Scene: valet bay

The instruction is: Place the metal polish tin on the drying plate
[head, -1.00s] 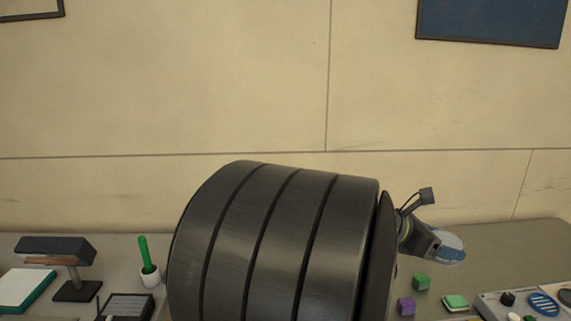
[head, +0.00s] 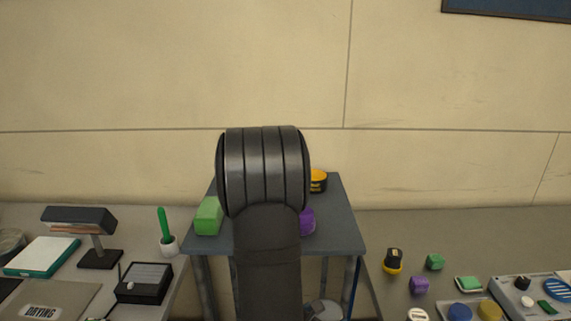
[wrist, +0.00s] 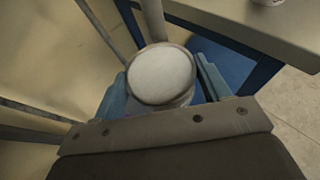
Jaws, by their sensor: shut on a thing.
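My gripper (wrist: 162,88) is shut on a round tin (wrist: 162,75) with a pale, plain top and a darker rim. It sits between the two blue-grey fingers in the wrist view. It looks like the metal polish tin, but no label shows. The drying plate (head: 72,296) is a flat grey-brown plate marked DRYING at the bottom left of the head view. Its visible top is bare, and the frame cuts it off.
A grey stand (head: 338,232) behind my arm holds a green block (head: 208,216), a purple thing (head: 307,222) and a yellow-black tin (head: 319,181). A black box (head: 144,284) and a lamp-like stand (head: 97,258) are near the plate. The right counter (head: 440,232) holds several small things.

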